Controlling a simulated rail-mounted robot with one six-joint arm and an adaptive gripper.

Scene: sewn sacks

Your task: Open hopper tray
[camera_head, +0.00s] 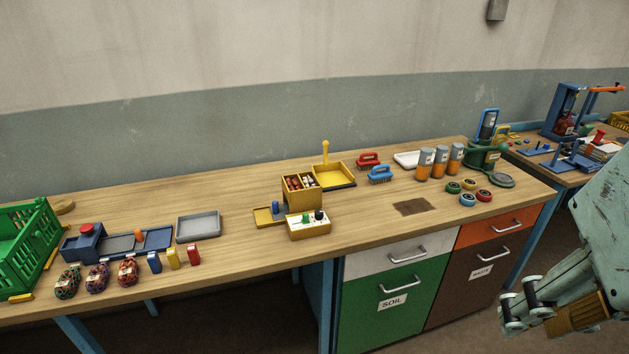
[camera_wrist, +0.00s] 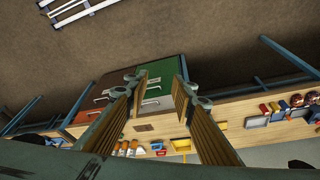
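A yellow hopper box (camera_head: 301,198) with small red and white pieces in its top stands near the middle of the bench in the head view. A low yellow tray (camera_head: 264,216) with a blue peg sticks out at its left. I cannot tell from here whether the tray is open or shut. My gripper (camera_head: 522,306) hangs in front of the bench at the lower right, far from the hopper. In the wrist view my gripper (camera_wrist: 163,84) shows its two fingers apart with nothing between them.
Behind the hopper is a yellow dustpan-like tray (camera_head: 335,178). A green crate (camera_head: 28,240) stands at the far left. Green and brown bins (camera_head: 395,295) sit under the bench.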

